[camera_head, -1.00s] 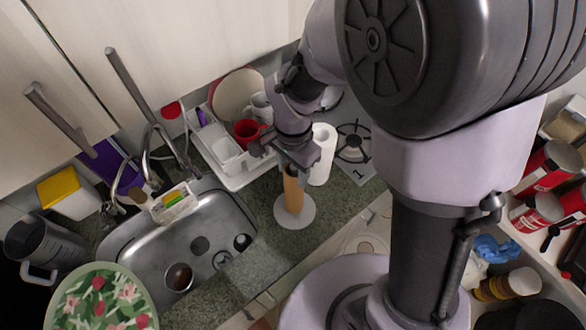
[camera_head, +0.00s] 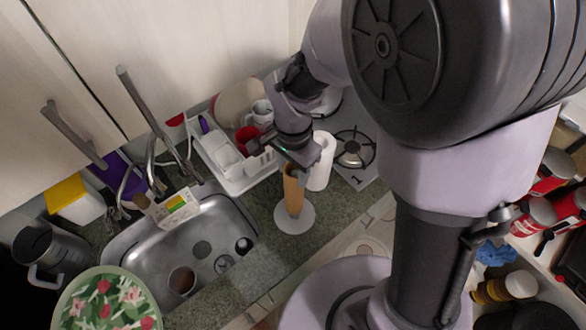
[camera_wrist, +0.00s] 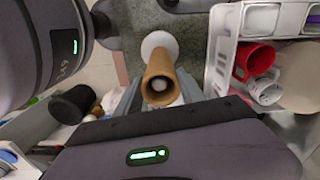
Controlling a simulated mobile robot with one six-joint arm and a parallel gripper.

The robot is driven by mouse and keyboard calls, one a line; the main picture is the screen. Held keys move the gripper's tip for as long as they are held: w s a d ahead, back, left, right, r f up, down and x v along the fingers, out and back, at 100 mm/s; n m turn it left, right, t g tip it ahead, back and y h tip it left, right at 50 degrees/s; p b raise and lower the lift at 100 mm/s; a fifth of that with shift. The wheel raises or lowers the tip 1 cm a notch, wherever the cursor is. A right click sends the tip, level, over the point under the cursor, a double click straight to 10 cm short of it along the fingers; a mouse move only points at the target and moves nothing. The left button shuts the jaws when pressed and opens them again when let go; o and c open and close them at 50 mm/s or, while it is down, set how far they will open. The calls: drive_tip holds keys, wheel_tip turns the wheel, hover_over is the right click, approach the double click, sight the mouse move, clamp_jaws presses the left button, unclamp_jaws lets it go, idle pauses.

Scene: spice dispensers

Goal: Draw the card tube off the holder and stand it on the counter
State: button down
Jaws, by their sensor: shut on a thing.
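The card tube (camera_head: 292,192) is a brown, upright cylinder over the round white base of the holder (camera_head: 294,220), on the counter. My gripper (camera_head: 293,167) is at the tube's top end and shut on it. In the wrist view I look down into the open end of the tube (camera_wrist: 159,73). Something pale shows inside it, perhaps the holder's post. The holder's white base (camera_wrist: 158,42) shows beyond the tube. I cannot tell whether the tube's lower end touches the base.
A white roll (camera_head: 321,162) stands close right of my gripper. A white dish rack (camera_head: 242,180) with a red cup (camera_head: 247,136) is behind left. The sink (camera_head: 215,225) lies to the left, the hob (camera_head: 354,150) to the right. Speckled counter (camera_head: 322,219) is clear around the holder.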

wheel_tip(320, 180, up, 21)
drive_tip(key=p, duration=1.5)
drive_tip(key=shift+f, duration=0.15)
idle(3.4)
idle(0.3)
drive_tip(key=shift+r+p, duration=1.6)
drive_tip(key=shift+r, duration=0.4)
